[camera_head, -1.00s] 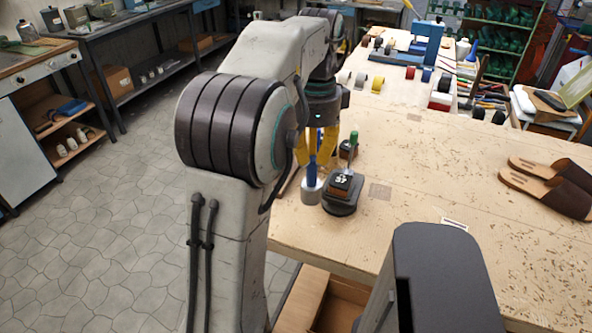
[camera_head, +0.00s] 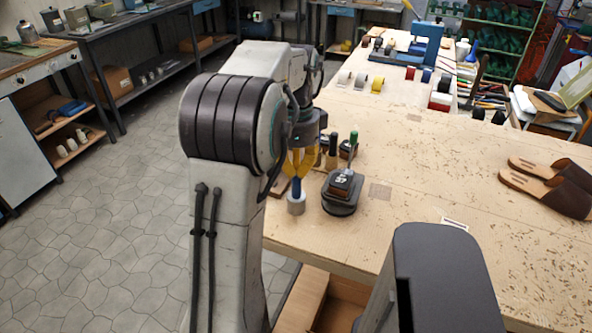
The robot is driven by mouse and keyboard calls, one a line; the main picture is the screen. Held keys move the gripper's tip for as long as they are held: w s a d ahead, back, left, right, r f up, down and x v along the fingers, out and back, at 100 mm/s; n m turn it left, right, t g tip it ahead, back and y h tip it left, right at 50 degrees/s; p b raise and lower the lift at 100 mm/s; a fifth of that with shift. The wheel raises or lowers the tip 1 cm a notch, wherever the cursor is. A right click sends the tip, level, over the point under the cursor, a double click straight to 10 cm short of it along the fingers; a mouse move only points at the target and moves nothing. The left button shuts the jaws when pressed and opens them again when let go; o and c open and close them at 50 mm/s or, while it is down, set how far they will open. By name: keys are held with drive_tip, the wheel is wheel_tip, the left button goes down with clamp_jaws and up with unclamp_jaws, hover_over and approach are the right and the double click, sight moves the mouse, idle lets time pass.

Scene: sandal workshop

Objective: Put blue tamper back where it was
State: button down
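The blue tamper (camera_head: 296,205) has a blue handle and a grey metal cylinder at its lower end. My gripper (camera_head: 298,172), with yellow fingers, is shut on the blue handle. The tamper hangs upright near the left edge of the workbench (camera_head: 430,170). I cannot tell whether its base touches the bench. A dark block with a rounded base (camera_head: 342,192) stands just right of it. Behind are a dark-handled tool (camera_head: 332,150) and a green-handled tool (camera_head: 352,147), partly hidden by the block and my fingers.
Brown sandals (camera_head: 553,182) lie at the right of the bench. Spools of tape (camera_head: 377,84) and a blue press (camera_head: 424,46) stand farther back. The middle of the bench is mostly clear apart from wood shavings. Open floor (camera_head: 90,220) lies to the left.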

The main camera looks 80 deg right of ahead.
drive_tip(key=shift+a+f, duration=0.1)
drive_tip(key=shift+f, duration=0.05)
drive_tip(key=c, duration=1.3)
unclamp_jaws()
wheel_tip(320, 180, up, 12)
drive_tip(key=p, duration=0.3)
drive_tip(key=w+a+n+t+h, duration=0.1)
drive_tip(key=w+a+n, duration=0.7)
drive_tip(key=w, duration=0.3)
drive_tip(key=w+a+n+h, duration=0.1)
drive_tip(key=w+a+n, duration=0.6)
drive_tip(key=w, duration=0.4)
drive_tip(key=a+f+n+t, duration=0.1)
drive_tip(key=a+f+n, duration=0.2)
drive_tip(key=a+n, duration=0.3)
drive_tip(key=a+f+n+t+y, duration=0.1)
drive_tip(key=a+f+n, duration=0.2)
drive_tip(key=a+n, duration=0.4)
drive_tip(key=s+a+f+n+t, duration=0.1)
drive_tip(key=a+f+n, duration=0.2)
drive_tip(key=a+n, duration=0.3)
drive_tip(key=shift+a+f+y, duration=0.25)
drive_tip(key=shift+a+y, duration=0.05)
drive_tip(key=shift+a, duration=2.6)
